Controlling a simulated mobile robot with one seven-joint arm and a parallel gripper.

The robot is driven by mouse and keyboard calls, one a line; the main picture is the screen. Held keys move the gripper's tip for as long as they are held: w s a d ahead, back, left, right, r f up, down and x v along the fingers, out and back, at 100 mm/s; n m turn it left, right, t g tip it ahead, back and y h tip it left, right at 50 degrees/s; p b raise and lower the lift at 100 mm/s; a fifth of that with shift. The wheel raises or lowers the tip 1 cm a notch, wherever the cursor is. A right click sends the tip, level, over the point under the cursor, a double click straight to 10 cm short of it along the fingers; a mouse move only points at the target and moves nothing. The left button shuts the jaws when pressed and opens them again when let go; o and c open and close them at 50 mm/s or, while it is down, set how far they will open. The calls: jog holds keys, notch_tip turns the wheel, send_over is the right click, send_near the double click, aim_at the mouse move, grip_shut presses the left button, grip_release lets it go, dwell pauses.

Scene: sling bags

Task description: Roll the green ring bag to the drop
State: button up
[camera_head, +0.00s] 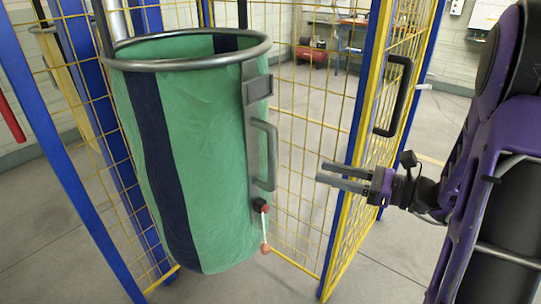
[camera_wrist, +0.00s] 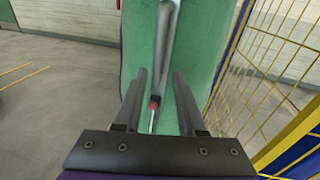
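The green ring bag (camera_head: 205,130) hangs upright from a grey metal ring, with a dark blue stripe down its side. A grey handle (camera_head: 266,155) stands on a strip on its right side, with a red-and-black knob (camera_head: 261,205) below it. My gripper (camera_head: 320,174) is to the right of the handle, pointing at it, with a gap between. In the wrist view the bag (camera_wrist: 198,50) fills the middle. The handle (camera_wrist: 164,45) and the red knob (camera_wrist: 154,103) lie ahead, between my open fingers (camera_wrist: 170,78). Nothing is between the fingertips. The drop cannot be told.
Yellow mesh panels (camera_head: 312,110) with blue posts stand behind and around the bag. A mesh gate (camera_head: 390,110) with a black handle (camera_head: 396,95) is close behind my gripper. A workbench (camera_head: 345,28) is far back. Bare floor shows at the wrist view's left (camera_wrist: 55,85).

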jog(key=shift+m, duration=0.3)
jog(key=x, duration=1.1)
jog(key=b+x, duration=0.1)
jog(key=x, duration=0.5)
jog(key=shift+r, duration=0.25)
jog(key=shift+c, duration=0.2)
grip_shut()
dwell(0.3)
